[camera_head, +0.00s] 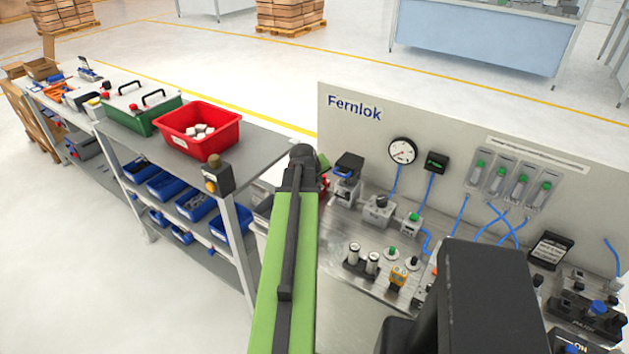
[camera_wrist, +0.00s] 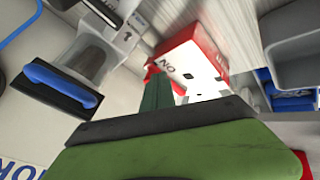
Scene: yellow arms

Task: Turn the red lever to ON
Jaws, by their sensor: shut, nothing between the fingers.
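A red block with a white face (camera_wrist: 190,52) shows at the upper middle of the wrist view, with ON lettering that appears upside down. A small red piece (camera_wrist: 152,71) shows at its lower left, and I cannot tell whether it is the lever's handle. My gripper (camera_wrist: 158,82) is shut, with its dark green fingers right at the block's lower left. I cannot tell whether they touch it. In the head view a bit of red (camera_head: 323,168) shows just right of my arm's far end. My arm hides most of it and the gripper.
The Fernlok panel (camera_head: 350,125) stands behind a bench with valves, a gauge (camera_head: 402,151) and blue hoses. A black-and-blue part (camera_wrist: 58,85) sits left of the fingers in the wrist view. A red bin (camera_head: 200,142) stands on the grey workbench (camera_head: 258,138) at left.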

